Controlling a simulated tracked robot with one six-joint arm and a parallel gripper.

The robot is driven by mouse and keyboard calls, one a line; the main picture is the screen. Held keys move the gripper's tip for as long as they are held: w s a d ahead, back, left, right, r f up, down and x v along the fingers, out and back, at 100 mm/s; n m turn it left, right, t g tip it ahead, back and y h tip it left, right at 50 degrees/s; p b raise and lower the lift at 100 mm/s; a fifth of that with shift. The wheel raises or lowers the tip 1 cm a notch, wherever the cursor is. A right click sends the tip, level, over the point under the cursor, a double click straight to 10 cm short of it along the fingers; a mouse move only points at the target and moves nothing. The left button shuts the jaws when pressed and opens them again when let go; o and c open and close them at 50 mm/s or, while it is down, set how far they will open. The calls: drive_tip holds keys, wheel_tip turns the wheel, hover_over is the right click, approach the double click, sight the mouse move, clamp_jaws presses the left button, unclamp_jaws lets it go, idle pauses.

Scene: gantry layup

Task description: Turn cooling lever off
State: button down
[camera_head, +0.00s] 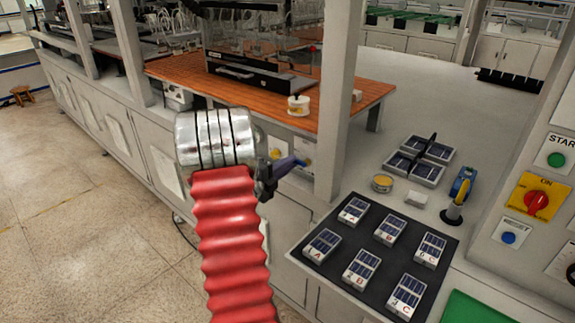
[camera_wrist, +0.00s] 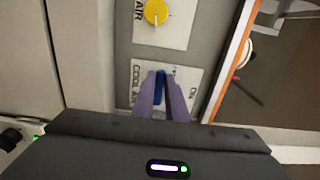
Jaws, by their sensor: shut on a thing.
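In the wrist view the blue cooling lever (camera_wrist: 160,80) sits on a white label plate (camera_wrist: 141,72) with lettering that reads roughly "COOL A…". Further lettering lies to its right, partly hidden. My gripper (camera_wrist: 159,76) has its two purple fingers on either side of the lever, shut on it. The lever's lower part is hidden between the fingers. In the head view my gripper (camera_head: 302,163) reaches the cabinet front below the wooden bench top. The lever itself cannot be made out there.
A yellow knob (camera_wrist: 156,12) on its own plate sits close above the lever in the wrist view. The wooden bench top (camera_head: 360,95) overhangs the panel, and a grey post (camera_head: 335,120) stands just right of my gripper. A black mat (camera_head: 330,267) holds several lettered blocks.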

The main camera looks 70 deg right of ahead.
drive_tip(key=shift+w+f, duration=0.1)
drive_tip(key=shift+w, duration=0.15)
drive_tip(key=c, duration=2.1)
unclamp_jaws()
drive_tip(key=o, duration=0.3)
drive_tip(key=shift+s, duration=0.1)
drive_tip(key=shift+o, duration=0.2)
drive_tip(key=shift+a, duration=0.1)
drive_tip(key=v, duration=1.3)
drive_tip(key=shift+w+a, duration=0.2)
drive_tip(key=shift+a, duration=0.1)
